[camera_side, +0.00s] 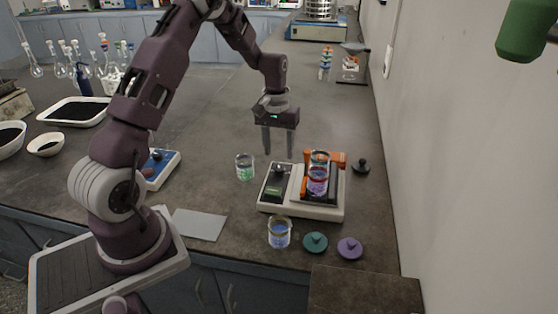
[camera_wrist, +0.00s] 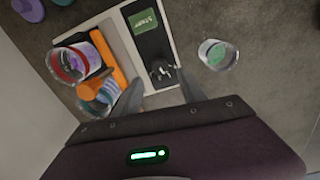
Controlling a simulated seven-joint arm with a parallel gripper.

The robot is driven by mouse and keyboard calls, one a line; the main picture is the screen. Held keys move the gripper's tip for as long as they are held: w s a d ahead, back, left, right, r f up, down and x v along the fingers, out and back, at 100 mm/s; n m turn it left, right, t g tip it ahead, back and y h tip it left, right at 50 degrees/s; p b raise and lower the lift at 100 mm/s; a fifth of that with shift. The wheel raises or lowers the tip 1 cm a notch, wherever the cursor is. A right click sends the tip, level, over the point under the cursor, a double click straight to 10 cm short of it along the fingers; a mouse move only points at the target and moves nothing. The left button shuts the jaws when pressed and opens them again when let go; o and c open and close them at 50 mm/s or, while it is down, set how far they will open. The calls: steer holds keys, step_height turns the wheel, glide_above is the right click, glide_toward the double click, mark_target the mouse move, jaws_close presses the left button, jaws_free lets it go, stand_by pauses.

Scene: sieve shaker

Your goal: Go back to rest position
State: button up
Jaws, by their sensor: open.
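My gripper (camera_side: 278,140) hangs open and empty above the bench, just behind the sieve shaker (camera_side: 325,211). Its two fingers also show in the wrist view (camera_wrist: 158,98), with nothing between them. The shaker is a pale base with a dark control panel at left, a green screen (camera_wrist: 143,22) and a dark knob. Its platform has orange clamp parts (camera_wrist: 117,73). A jar with a red rim and purple contents (camera_side: 318,183) stands on the platform.
A jar with green contents (camera_side: 245,167) stands left of the shaker, and a blue one (camera_side: 279,233) in front. Green (camera_side: 315,242), purple (camera_side: 349,247) and black (camera_side: 361,166) lids lie nearby. A grey plate (camera_side: 199,225) lies at front left.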

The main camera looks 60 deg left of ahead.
steer(key=shift+d+r, duration=0.1)
steer(key=shift+r, duration=0.7)
steer(key=s+d+r+m+t, duration=0.1)
steer(key=s+d+r+m, duration=0.1)
steer(key=s+d+r, duration=0.5)
steer(key=s+d+r+m+t, duration=0.2)
steer(key=d+r, duration=0.3)
steer(key=r, duration=0.5)
steer(key=s+d+r+m+t, duration=0.1)
steer(key=s+d, duration=0.3)
steer(key=s, duration=0.4)
steer(key=s+d+r+m+t, duration=0.1)
steer(key=s+d, duration=0.3)
steer(key=s, duration=0.5)
steer(key=shift+s+r+m, duration=0.15)
steer(key=shift+r+m, duration=0.5)
steer(key=shift+m, duration=0.15)
